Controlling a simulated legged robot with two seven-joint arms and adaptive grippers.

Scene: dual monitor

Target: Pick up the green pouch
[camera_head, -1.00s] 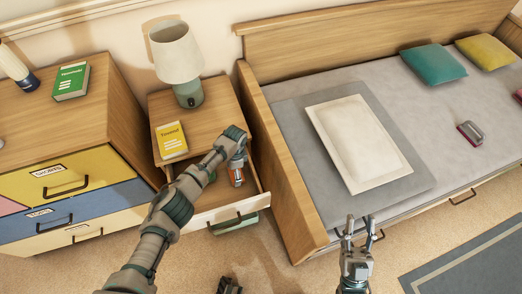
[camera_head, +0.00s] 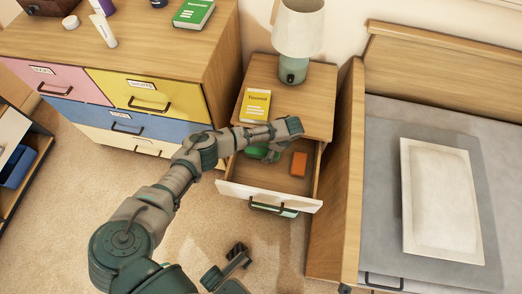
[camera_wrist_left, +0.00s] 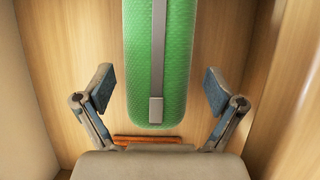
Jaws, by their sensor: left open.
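The green pouch (camera_head: 258,152) lies in the open top drawer (camera_head: 265,193) of the nightstand, partly hidden under my left arm in the head view. In the left wrist view the pouch (camera_wrist_left: 160,60) is a green textured shape with a grey strap and tab along it. My left gripper (camera_wrist_left: 158,82) is open, with one finger on each side of the pouch's near end. Gaps show between the fingers and the pouch. The fingers are hidden in the head view.
An orange box (camera_head: 299,163) lies in the drawer near the pouch. A yellow book (camera_head: 256,105) and a lamp (camera_head: 298,30) stand on the nightstand. The bed frame (camera_head: 338,180) is close on the right, the colored dresser (camera_head: 145,95) on the left.

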